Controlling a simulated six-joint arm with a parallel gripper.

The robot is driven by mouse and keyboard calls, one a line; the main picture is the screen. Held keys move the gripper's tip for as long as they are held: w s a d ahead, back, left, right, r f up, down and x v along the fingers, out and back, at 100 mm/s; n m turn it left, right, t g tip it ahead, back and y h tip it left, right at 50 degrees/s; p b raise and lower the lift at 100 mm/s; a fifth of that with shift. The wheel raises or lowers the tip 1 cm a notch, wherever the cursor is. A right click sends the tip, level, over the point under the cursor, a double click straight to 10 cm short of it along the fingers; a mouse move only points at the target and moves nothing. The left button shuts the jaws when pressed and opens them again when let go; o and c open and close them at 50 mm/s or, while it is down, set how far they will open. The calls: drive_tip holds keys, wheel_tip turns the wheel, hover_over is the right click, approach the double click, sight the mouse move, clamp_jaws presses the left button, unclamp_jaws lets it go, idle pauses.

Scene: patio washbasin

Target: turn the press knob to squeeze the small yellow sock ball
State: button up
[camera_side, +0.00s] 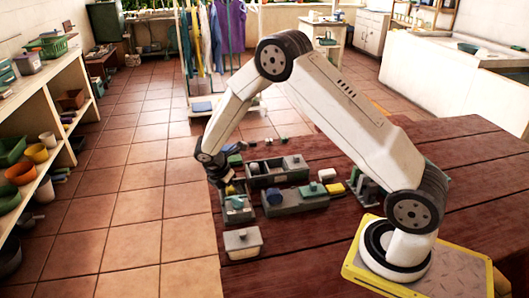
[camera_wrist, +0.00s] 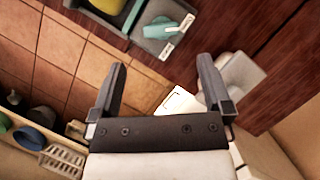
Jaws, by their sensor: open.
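A small grey box-like unit stands near the table's left edge in the side view (camera_side: 238,212), with a yellow bit (camera_side: 231,189) at its top beside my gripper. In the wrist view a grey unit at the top edge carries a teal knob (camera_wrist: 160,28). A yellow thing (camera_wrist: 108,4) lies in its compartment, cut off by the frame; I cannot tell if it is the sock ball. My gripper (camera_wrist: 161,66) is open and empty, with the knob beyond the fingertips. In the side view my gripper (camera_side: 218,178) hangs just above the grey unit, partly hiding it.
A pale lidded box (camera_side: 243,241) stands in front of the grey unit. The table's left edge is close; tiled floor (camera_side: 120,220) lies beyond.

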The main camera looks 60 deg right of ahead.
sight(237, 198)
drive_tip(key=shift+x, duration=3.9)
drive_tip(key=c, duration=1.2)
drive_tip(key=shift+c, duration=0.2)
